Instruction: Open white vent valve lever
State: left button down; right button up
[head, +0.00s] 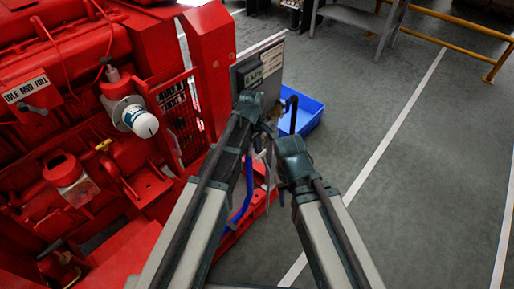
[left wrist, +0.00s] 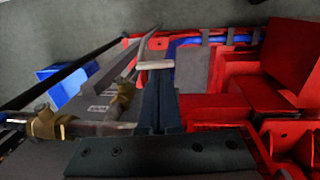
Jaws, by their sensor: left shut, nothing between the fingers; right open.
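A short white lever (left wrist: 155,64) lies crosswise at the tips of my left gripper (left wrist: 158,76) in the left wrist view. The left fingers are shut with nothing between them; whether they touch the lever I cannot tell. A brass valve fitting (left wrist: 124,100) sits left of the fingers, with another brass fitting (left wrist: 45,122) farther left on a pipe. In the head view my left gripper (head: 262,125) is beside the grey panel, and brass (head: 277,113) shows behind it. My right gripper (head: 273,145) is open, lower and to the right, its fingers hard to make out.
The red engine (head: 75,110) fills the left of the head view, with a white filter canister (head: 140,122). A grey labelled panel (head: 258,72) stands behind my grippers. A blue bin (head: 308,115) is on the floor behind them. The grey floor at right is clear up to a yellow rail (head: 460,48).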

pick_arm(q)
notch_tip(320, 180, down, 2)
jog(key=shift+w+f+b, duration=0.1)
jog(key=shift+b, duration=0.45)
pick_arm(e)
notch_tip(320, 180, down, 2)
jog(key=shift+f, duration=0.1)
